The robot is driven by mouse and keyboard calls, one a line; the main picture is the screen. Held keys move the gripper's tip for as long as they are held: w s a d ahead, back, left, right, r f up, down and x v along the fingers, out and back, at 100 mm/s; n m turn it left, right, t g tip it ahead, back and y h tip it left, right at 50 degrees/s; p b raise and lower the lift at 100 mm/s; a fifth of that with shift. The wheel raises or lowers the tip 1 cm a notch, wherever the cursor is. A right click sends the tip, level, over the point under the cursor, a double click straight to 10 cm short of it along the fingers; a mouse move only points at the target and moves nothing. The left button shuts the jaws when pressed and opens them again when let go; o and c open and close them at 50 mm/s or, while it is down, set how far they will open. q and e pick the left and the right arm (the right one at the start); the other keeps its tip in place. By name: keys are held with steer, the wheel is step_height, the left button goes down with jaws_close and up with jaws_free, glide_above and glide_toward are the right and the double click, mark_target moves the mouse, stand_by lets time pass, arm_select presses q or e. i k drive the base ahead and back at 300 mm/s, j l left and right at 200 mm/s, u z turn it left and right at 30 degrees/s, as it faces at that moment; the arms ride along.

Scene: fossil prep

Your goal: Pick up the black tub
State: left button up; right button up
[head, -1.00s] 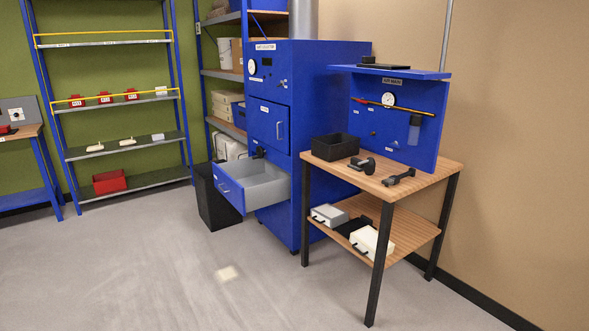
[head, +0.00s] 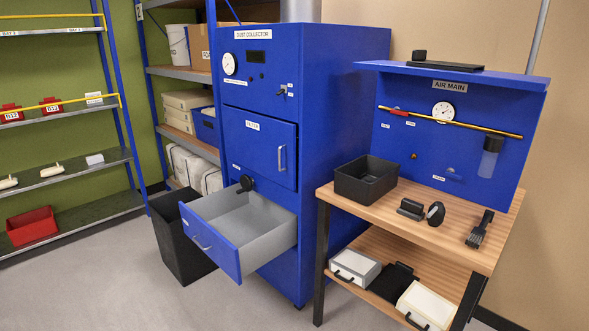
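The black tub (head: 358,190) is an open-topped rectangular box. It stands upright near the left end of the wooden bench top (head: 445,228), in front of the blue air main panel. Neither of my grippers shows in the head view.
An open grey drawer with a blue front (head: 212,252) juts from the blue dust collector (head: 262,85) left of the bench. A tall black bin (head: 172,240) stands beside it. Black tools (head: 480,230) lie right of the tub. White-lidded cases (head: 426,306) sit on the lower shelf.

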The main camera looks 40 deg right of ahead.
mark_target(367, 179)
steer(key=i+z, duration=0.2)
steer(key=i, duration=0.3)
steer(key=i+j+z, duration=0.2)
steer(key=i, duration=0.3)
steer(key=i+j+z, duration=0.2)
steer(key=i, duration=0.25)
